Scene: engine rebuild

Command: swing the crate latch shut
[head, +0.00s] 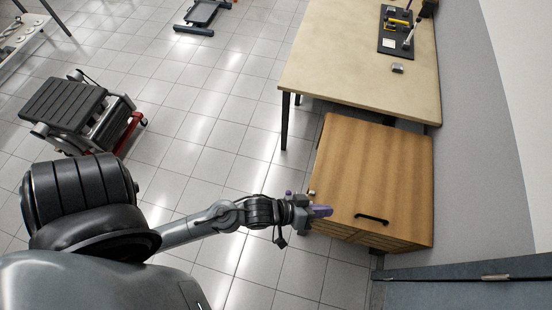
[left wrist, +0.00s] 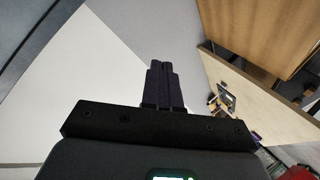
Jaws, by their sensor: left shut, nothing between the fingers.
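The wooden crate (head: 375,165) stands on the floor at the right of the head view, its lid down, with a black handle (head: 372,219) on top. A small pale metal piece (head: 311,193) shows at its left edge and may be part of the latch; its position is unclear. My left gripper (head: 322,211) is beside the crate's near left corner, fingers shut and empty; I cannot tell whether it touches. In the left wrist view the shut fingers (left wrist: 160,78) point up the picture, with the crate's wood (left wrist: 260,30) at upper right. My right gripper is not seen.
A workbench (head: 350,45) stands just beyond the crate, with a black tool tray (head: 398,45) and a small metal block (head: 397,68). A blue-grey surface (head: 460,290) lies at bottom right.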

